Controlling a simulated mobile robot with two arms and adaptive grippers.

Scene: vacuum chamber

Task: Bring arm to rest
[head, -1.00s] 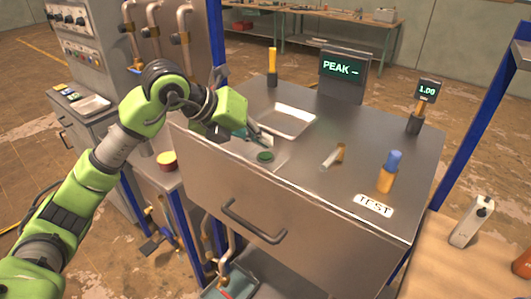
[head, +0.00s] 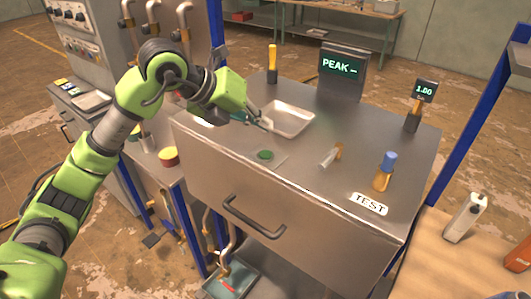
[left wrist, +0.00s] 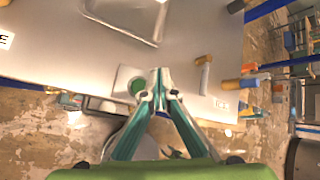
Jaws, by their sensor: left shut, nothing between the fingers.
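My left arm comes in from the left in the head view. Its gripper (head: 268,124) is shut and empty above the steel cabinet top, by the near edge of the shallow metal tray (head: 289,118). In the left wrist view the two fingertips (left wrist: 159,72) meet, beside the green button (left wrist: 136,86) in the picture. The same green button (head: 265,155) sits on a small plate, below and apart from the gripper in the head view. My right gripper is in neither view.
The cabinet top also bears a PEAK display (head: 342,70), a small 1.00 display (head: 425,91), a yellow-handled item (head: 272,60), a small cylinder piece (head: 330,156), a blue-capped orange bottle (head: 384,172) and a TEST label (head: 369,204). A blue post (head: 465,130) stands at the right.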

